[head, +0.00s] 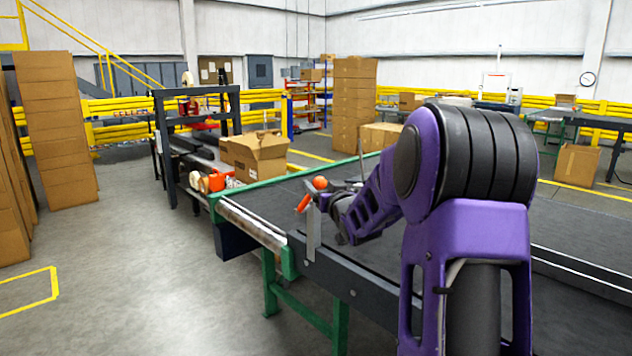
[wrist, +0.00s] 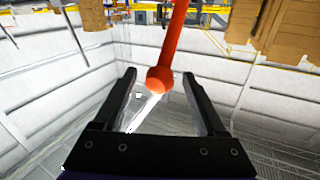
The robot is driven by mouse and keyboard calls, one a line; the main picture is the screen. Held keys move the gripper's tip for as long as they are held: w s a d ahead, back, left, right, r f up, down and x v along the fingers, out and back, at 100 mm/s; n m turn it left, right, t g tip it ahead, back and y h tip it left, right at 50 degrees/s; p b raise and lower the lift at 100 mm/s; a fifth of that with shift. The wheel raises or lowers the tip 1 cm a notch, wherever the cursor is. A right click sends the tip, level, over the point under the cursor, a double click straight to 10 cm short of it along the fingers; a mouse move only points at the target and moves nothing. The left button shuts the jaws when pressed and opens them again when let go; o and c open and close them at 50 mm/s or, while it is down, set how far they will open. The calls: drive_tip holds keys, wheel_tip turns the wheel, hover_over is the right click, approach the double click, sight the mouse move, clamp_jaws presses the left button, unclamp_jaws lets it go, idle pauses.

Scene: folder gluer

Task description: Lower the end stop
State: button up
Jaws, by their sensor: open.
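An orange lever (wrist: 178,40) with an orange ball knob (wrist: 160,80) at its end shows in the wrist view. The knob lies between the two black fingers of my gripper (wrist: 159,76), which stand open with a gap on each side. In the head view the orange knob (head: 320,183) and a short orange bar (head: 303,203) are at the near edge of the conveyor, by an upright grey metal plate (head: 313,232). My gripper (head: 336,203) is right beside them, partly hidden by my arm. Which part is the end stop plate itself is hard to tell.
The dark conveyor belt (head: 348,184) with a green frame runs under my arm. An open cardboard box (head: 258,158) stands at its far left end, near a black machine frame (head: 165,140). Stacked boxes (head: 55,130) stand at left. The grey floor at left is clear.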

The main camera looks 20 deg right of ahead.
drive_tip(key=shift+w+d, duration=0.15)
drive_tip(key=shift+w, duration=2.1)
clamp_jaws()
